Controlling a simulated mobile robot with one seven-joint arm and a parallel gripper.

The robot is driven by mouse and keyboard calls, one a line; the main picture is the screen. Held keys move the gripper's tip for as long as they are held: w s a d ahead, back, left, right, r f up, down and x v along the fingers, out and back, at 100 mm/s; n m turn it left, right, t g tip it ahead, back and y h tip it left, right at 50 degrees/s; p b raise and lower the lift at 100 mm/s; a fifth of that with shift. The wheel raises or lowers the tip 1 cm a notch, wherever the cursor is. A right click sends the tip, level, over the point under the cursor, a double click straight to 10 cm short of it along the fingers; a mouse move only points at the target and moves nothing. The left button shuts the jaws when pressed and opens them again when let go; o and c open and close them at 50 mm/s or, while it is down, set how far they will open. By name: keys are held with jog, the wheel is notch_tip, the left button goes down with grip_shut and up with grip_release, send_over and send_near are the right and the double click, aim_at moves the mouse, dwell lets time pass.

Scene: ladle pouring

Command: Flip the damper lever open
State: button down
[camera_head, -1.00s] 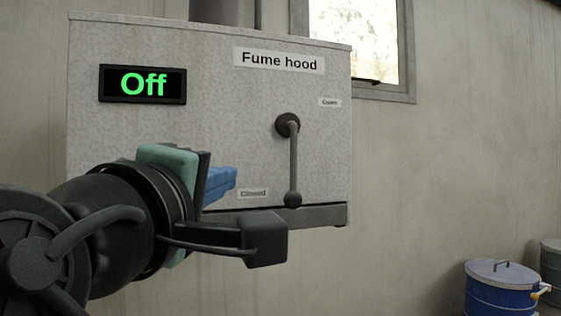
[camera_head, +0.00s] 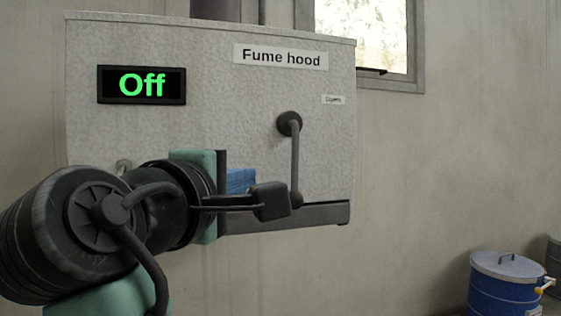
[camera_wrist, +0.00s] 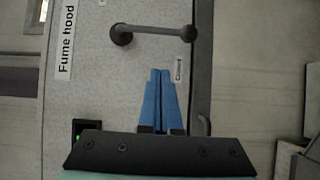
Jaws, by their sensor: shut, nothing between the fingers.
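The dark damper lever (camera_head: 295,160) hangs straight down from its round pivot on the grey fume hood front (camera_head: 215,125). Its knob is at the bottom, partly covered by my wrist camera in the head view. In the wrist view the lever (camera_wrist: 155,30) lies across the top. The "Open" label (camera_head: 333,99) is right of the pivot; the "Closed" label (camera_wrist: 178,69) is near my fingers in the wrist view. My gripper (camera_wrist: 160,73) has its blue fingers together and empty, apart from the lever in that view. The blue fingers (camera_head: 240,181) are partly hidden in the head view.
The hood's display (camera_head: 142,84) reads "Off" in green. A dark ledge (camera_head: 325,214) runs along the hood's lower edge. A window (camera_head: 370,40) is behind at right. A blue drum (camera_head: 505,285) stands low at right. The wall between is bare.

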aim_at(292, 173)
jog(key=shift+w+d+p, duration=0.65)
jog(key=shift+w+d, duration=0.15)
jog(key=shift+w, duration=0.3)
jog(key=shift+w+d+p, duration=0.7)
jog(key=shift+w+d, duration=0.15)
jog(key=shift+w, duration=0.25)
jog(key=shift+w+d+p, duration=0.65)
jog(key=shift+w+d, duration=0.15)
jog(key=shift+w, duration=0.3)
jog(key=shift+w+d+f+n+t+b, duration=0.1)
jog(key=shift+d+f+n+t+b, duration=0.3)
jog(key=shift+n+b, duration=0.45)
jog(key=shift+w+d+r+n+t+y+b, duration=0.5)
jog(key=shift+d+n+t+y+b, duration=0.35)
jog(key=shift+d+n, duration=0.8)
jog(key=shift+w+d+r+n+t+y+b, duration=0.45)
jog(key=shift+d+n+t+b, duration=0.6)
jog(key=shift+n, duration=1.2)
jog(key=shift+w+d+r+n+t+y+b, duration=0.45)
jog(key=shift+d+n+t+y+b, duration=0.4)
jog(key=shift+d+n, duration=0.8)
jog(key=shift+s+a+r+n, duration=0.1)
jog(key=shift+a+n, duration=0.05)
jog(key=shift+n, duration=0.15)
